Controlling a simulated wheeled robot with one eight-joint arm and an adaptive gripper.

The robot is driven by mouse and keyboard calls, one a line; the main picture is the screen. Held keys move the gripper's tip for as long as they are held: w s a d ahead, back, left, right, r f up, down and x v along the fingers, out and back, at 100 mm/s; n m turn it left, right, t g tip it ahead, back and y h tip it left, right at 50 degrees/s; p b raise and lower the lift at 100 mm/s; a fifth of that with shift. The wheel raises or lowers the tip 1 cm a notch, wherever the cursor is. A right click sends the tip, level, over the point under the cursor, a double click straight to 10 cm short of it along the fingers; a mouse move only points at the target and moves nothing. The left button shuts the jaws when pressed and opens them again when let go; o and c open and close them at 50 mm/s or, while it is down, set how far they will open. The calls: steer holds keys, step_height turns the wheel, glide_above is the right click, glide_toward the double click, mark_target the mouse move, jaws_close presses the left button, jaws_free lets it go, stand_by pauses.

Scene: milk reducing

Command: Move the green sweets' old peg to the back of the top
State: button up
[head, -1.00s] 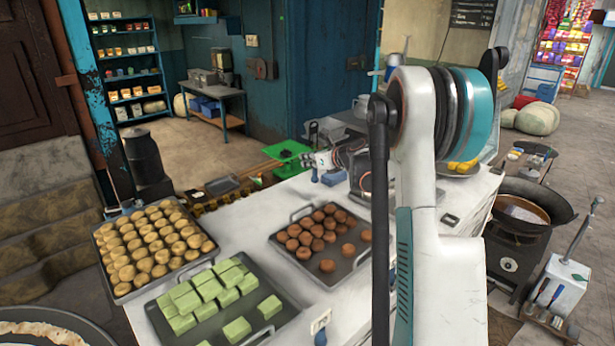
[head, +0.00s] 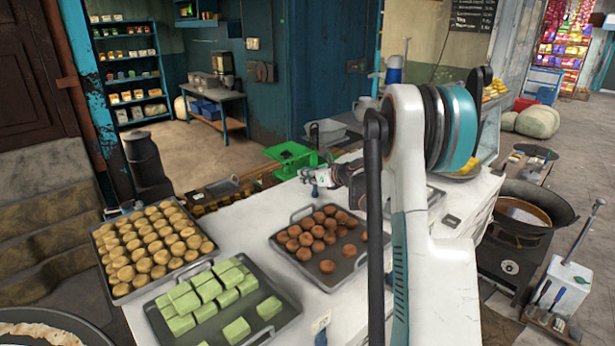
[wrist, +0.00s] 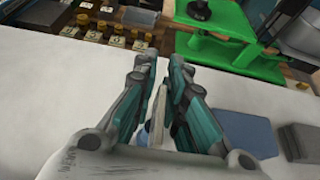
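The green sweets (head: 208,293) sit on a dark tray (head: 288,321) at the front of the white top (head: 225,235). My gripper (head: 309,176) is low over the back edge of the top. In the wrist view its teal fingers (wrist: 159,68) are close together, with a small pale thing, seemingly the peg (wrist: 156,127), between them. The peg is mostly hidden by the fingers. A small pale tag (head: 321,321) stands beside the green sweets' tray, at its right; its writing is too small to read.
A tray of brown sweets (head: 318,238) and a tray of tan sweets (head: 150,248) stand on the top. A green scale (wrist: 235,50) is just beyond the back edge. A blue pad (wrist: 245,134) and a dark block (wrist: 302,142) lie right of my gripper.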

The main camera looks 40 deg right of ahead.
stand_by(0.3)
steer(key=shift+r, duration=0.2)
steer(key=shift+s+d+r, duration=0.1)
steer(key=shift+s+r, duration=0.05)
steer(key=shift+s, duration=0.15)
steer(key=p+v, duration=0.1)
steer(key=v, duration=1)
steer(key=shift+s, duration=0.2)
